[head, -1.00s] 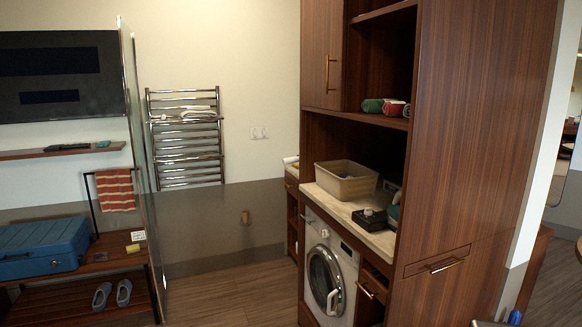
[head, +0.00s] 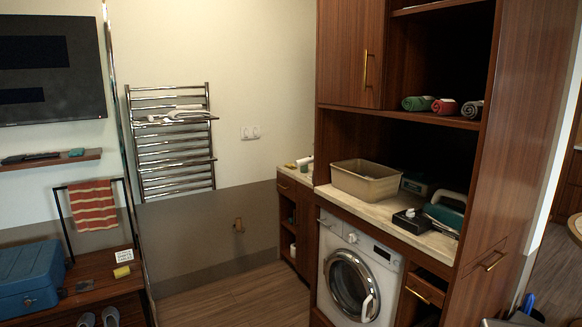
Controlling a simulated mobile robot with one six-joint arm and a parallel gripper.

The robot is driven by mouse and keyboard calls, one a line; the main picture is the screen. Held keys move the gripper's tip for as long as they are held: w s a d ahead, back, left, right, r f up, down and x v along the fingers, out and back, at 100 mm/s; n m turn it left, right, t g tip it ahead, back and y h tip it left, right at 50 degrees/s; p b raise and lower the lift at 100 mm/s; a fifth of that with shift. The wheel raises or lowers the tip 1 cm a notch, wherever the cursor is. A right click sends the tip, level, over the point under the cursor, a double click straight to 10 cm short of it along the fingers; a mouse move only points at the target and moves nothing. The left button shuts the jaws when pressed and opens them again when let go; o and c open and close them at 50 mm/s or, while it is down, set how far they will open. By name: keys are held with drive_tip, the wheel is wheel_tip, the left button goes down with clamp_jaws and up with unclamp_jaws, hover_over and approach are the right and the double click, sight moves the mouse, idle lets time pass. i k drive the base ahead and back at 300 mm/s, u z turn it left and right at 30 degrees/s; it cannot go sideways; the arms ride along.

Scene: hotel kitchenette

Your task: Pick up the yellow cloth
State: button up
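No plainly recognisable yellow cloth shows. A small yellow item (head: 122,271) lies on the wooden bench at the lower left, and it is too small to tell if it is cloth. A red-orange striped towel (head: 92,205) hangs on a dark rail above the bench. Rolled green, red and grey cloths (head: 445,106) lie on the cabinet shelf at the upper right. My gripper is not seen. A dark and blue part at the bottom right edge may be mine, but I cannot tell.
A beige bin (head: 366,182), a black box (head: 409,221) and a teal-and-grey item (head: 445,212) stand on the counter above the washing machine (head: 358,275). A blue case (head: 27,280) is on the bench. A glass panel stands beside the bench. The floor (head: 235,297) between is clear.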

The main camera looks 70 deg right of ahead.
sight(289, 166)
drive_tip(key=z, duration=0.35)
drive_tip(key=i, duration=0.85)
drive_tip(key=z, duration=0.8)
drive_tip(key=i, duration=0.6)
drive_tip(key=z, duration=0.75)
drive_tip(key=i, duration=0.75)
drive_tip(key=z, duration=0.55)
drive_tip(key=i, duration=0.8)
drive_tip(key=z, duration=0.3)
